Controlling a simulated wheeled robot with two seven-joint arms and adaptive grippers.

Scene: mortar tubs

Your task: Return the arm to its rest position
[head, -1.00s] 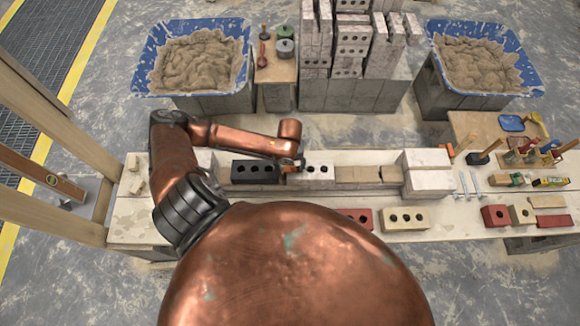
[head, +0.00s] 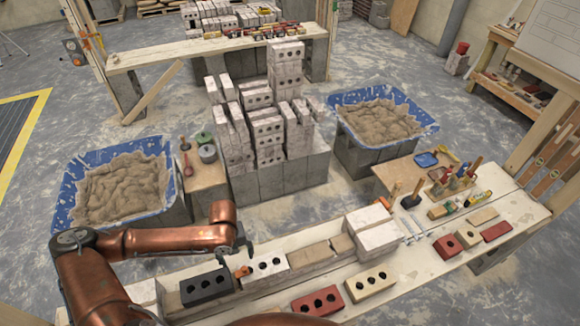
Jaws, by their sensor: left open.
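My left arm comes in from the lower left, copper coloured, bent at the elbow. Its dark left gripper (head: 240,247) is open and points down just above the row of bricks on the long bench. A black brick with holes (head: 207,288) and a white brick with holes (head: 266,270) lie in that row below it. A small orange piece (head: 243,272) shows at the white brick's left end; I cannot tell what it is. My right gripper is not in view.
Blue tubs of mortar stand left (head: 71,210) and right (head: 428,121) behind the bench. Stacked bricks (head: 265,135) stand between them. A red brick (head: 317,301) and a cream brick (head: 370,283) lie in front. Tools (head: 455,180) stand at the right.

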